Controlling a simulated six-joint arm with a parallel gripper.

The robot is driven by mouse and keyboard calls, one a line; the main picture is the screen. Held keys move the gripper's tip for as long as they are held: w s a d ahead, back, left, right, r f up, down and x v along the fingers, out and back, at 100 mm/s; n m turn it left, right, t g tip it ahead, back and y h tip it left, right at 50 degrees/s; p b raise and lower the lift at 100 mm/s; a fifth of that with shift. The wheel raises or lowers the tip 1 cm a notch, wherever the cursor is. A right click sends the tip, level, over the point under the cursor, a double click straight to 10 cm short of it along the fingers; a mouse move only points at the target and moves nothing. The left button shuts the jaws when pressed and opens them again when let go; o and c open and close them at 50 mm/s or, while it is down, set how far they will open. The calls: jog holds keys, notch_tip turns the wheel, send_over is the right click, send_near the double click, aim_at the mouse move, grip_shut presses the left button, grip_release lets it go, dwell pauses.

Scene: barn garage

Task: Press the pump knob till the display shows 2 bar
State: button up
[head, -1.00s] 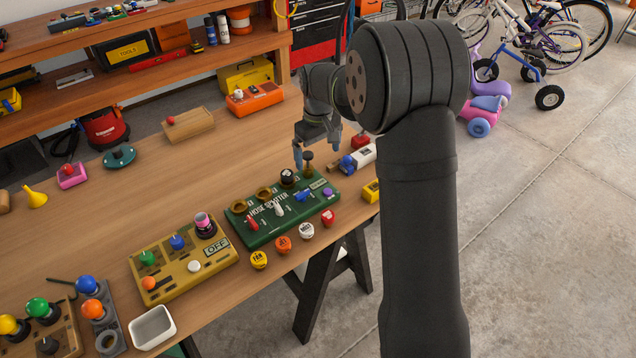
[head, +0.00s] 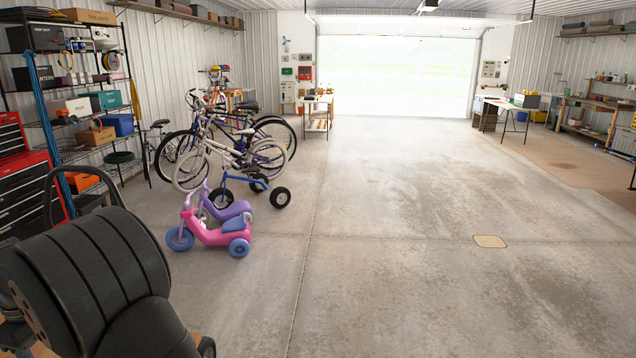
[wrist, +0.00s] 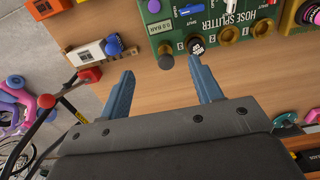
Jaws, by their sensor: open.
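In the wrist view, the green hose splitter panel (wrist: 215,40) lies on the wooden bench at the top. A small display (wrist: 160,27) on its left end seems to read 0.0 BAR. My gripper (wrist: 163,69) is open and empty, with one blue finger on each side of this knob in the picture. I cannot tell whether they touch it. The head view shows neither panel nor gripper.
In the head view, a pink scooter (head: 217,230) and bicycles stand left of a wide clear concrete floor (head: 400,240).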

grip_shut()
dwell(1.4)
